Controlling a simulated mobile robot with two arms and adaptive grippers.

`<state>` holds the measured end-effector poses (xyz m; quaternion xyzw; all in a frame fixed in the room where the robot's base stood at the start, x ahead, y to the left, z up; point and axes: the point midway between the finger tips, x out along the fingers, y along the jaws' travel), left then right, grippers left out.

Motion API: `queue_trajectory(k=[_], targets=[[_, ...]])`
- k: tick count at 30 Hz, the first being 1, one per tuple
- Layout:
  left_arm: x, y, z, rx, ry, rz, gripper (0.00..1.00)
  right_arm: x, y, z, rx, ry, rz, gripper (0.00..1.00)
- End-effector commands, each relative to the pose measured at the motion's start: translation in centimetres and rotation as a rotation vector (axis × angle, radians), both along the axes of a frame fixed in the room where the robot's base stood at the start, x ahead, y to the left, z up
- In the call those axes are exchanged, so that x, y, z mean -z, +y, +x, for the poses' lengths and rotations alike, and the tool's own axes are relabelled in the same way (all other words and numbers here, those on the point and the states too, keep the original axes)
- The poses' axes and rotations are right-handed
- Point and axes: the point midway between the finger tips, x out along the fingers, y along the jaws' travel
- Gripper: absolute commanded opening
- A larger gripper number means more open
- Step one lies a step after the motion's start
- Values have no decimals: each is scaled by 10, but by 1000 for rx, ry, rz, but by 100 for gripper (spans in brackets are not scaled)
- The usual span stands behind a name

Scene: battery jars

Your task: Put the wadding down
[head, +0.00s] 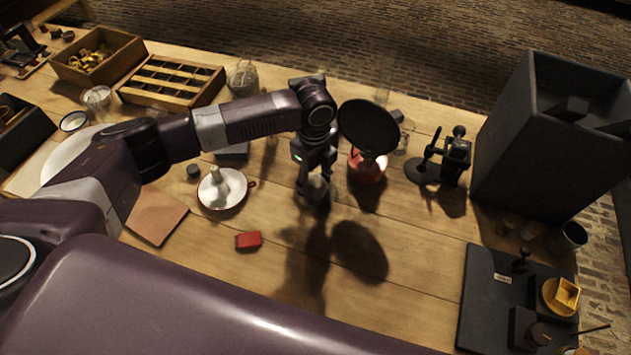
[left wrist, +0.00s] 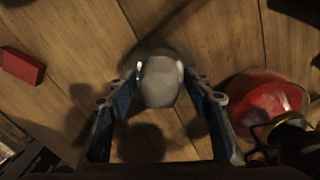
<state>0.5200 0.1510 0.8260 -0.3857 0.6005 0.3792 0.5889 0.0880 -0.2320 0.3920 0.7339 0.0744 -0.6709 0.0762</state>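The wadding (left wrist: 160,82) is a rounded, pale grey lump in the left wrist view. My left gripper (left wrist: 160,75) has one finger on each side of it, with the tips against its sides, and appears shut on it. In the head view my left gripper (head: 314,180) points down over the middle of the table, and the lump (head: 313,192) shows dimly at its fingertips. Whether its underside touches the wood is hidden. My right gripper is not in view.
A red block (head: 248,240) lies in front left of the gripper. A white dish (head: 222,203) stands left, and a red-based object (head: 367,168) under a black disc stands close right. A black stand (head: 455,160) and tall dark box (head: 540,150) are farther right. Front-middle wood is clear.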

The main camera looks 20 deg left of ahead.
Motion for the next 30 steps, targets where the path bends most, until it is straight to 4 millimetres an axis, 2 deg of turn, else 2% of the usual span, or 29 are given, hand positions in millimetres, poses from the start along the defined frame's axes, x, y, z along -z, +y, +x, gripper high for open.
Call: queue_trajectory(k=[7, 11, 24, 30], targets=[[-1, 0, 0, 0, -1, 0, 47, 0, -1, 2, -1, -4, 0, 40], [-11, 0, 1, 0, -2, -2, 47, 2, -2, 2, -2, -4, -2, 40], [-99, 1, 2, 0, -4, -2, 47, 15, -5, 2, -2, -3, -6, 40], [-120, 2, 2, 0, -1, 0, 47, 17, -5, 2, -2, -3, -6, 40]])
